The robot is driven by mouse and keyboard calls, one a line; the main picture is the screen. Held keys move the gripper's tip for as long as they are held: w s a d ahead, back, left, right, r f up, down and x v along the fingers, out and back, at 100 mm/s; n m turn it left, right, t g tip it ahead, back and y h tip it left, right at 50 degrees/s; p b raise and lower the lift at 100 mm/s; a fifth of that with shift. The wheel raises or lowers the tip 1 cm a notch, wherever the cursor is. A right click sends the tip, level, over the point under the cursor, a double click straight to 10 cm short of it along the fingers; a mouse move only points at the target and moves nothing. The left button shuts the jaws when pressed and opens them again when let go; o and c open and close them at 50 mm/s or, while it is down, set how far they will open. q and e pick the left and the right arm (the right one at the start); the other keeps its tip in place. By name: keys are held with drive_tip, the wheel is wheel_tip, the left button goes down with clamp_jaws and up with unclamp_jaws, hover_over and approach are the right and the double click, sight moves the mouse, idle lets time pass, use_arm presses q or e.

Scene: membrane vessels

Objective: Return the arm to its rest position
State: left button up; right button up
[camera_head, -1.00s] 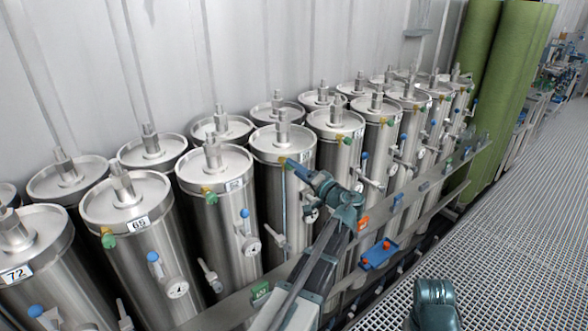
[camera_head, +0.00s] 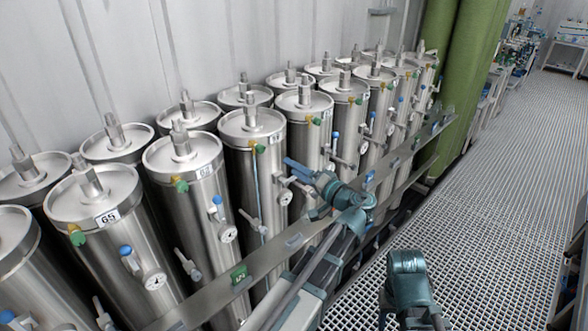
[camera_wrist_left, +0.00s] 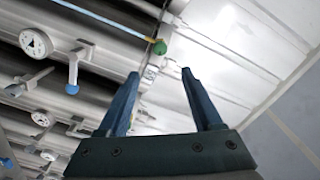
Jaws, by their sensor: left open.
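My left arm (camera_head: 318,268) reaches in from the bottom of the head view, bent at a teal joint. My left gripper (camera_head: 289,163) points left beside a steel vessel in the row; I cannot tell in this view whether it touches the vessel. In the left wrist view the gripper (camera_wrist_left: 160,73) has its two blue fingers spread apart with nothing between them. Part of my right arm (camera_head: 408,285) shows at the lower right over the grating; its gripper is out of view.
Rows of upright steel vessels (camera_head: 190,215) with gauges and valves line the wall. A metal rail (camera_head: 265,262) with a green tag (camera_head: 239,277) runs in front. Green columns (camera_head: 455,90) stand at the far end. The grated floor (camera_head: 500,210) at right is clear.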

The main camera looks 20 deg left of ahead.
use_arm(q)
drive_tip(key=s+d+f+m+g+h+b, duration=0.1)
drive_tip(key=s+d+f+g+h, duration=0.2)
drive_tip(key=f, duration=0.5)
drive_tip(key=s+d+f+m+h+b, duration=0.1)
drive_tip(key=s+d+f+h, duration=0.3)
drive_tip(key=s+f, duration=0.3)
drive_tip(key=s+d+f+m+g+h+b, duration=0.1)
drive_tip(key=s+d+f+g+h, duration=0.1)
drive_tip(key=s+d+f+h, duration=0.2)
drive_tip(key=s+d+f+m+g+h, duration=0.2)
drive_tip(key=s+d+f+h, duration=0.2)
drive_tip(key=d, duration=0.7)
drive_tip(key=s+f, duration=0.2)
drive_tip(key=s, duration=0.1)
drive_tip(key=shift+s+d+f+b, duration=0.2)
drive_tip(key=shift+s+f+b, duration=0.15)
drive_tip(key=shift+b, duration=0.05)
